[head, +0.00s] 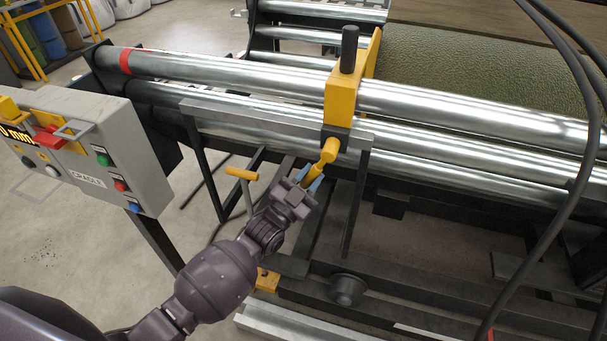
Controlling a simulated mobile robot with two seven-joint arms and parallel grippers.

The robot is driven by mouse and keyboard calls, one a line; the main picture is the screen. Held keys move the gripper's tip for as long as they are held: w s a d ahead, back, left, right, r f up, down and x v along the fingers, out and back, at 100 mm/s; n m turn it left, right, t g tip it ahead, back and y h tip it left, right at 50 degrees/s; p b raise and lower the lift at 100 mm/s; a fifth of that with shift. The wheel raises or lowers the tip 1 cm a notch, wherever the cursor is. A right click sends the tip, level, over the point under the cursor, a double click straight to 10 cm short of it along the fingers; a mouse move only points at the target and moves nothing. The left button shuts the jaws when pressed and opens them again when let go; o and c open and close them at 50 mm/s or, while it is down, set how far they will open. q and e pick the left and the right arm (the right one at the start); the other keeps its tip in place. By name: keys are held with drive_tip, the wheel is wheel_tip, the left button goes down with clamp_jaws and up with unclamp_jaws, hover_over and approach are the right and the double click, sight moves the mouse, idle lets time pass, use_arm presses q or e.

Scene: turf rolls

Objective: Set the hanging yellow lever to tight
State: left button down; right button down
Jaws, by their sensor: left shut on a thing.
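The yellow lever (325,158) hangs below a yellow block (340,95) that carries a black knob (349,48) and sits across the steel rollers. The lever slants down and to the left from its pivot. My left gripper (310,178) is shut on its lower end, and the fingers hide part of that end. No tight marking can be read near the lever. My right gripper is not in view.
A grey control box (110,150) with coloured buttons stands at the left. A yellow T-handle (241,174) rises just left of my left gripper. Steel rollers (230,72) cross behind the lever. Black cables (565,190) hang at the right. Bare floor shows at lower left.

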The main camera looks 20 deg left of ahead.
use_arm(q)
drive_tip(key=shift+d+f+n+t+y+b, duration=0.15)
drive_tip(key=shift+d+n+t+y+b, duration=0.4)
drive_tip(key=shift+n, duration=0.75)
drive_tip(key=shift+d+f+n+t+y+b, duration=0.2)
drive_tip(key=shift+d+n+t+y, duration=0.35)
drive_tip(key=shift+n, duration=0.75)
drive_tip(key=shift+d+f+n+t+y+b, duration=0.15)
drive_tip(key=shift+d+n+t+y+b, duration=0.15)
drive_tip(key=shift+d+n+y, duration=0.75)
drive_tip(key=shift+a+n+h, duration=0.2)
drive_tip(key=shift+n+h, duration=0.15)
drive_tip(key=c, duration=0.9)
unclamp_jaws()
drive_tip(key=shift+s, duration=0.15)
drive_tip(key=v, duration=1)
drive_tip(key=shift+s+f, duration=0.15)
drive_tip(key=shift+s, duration=0.1)
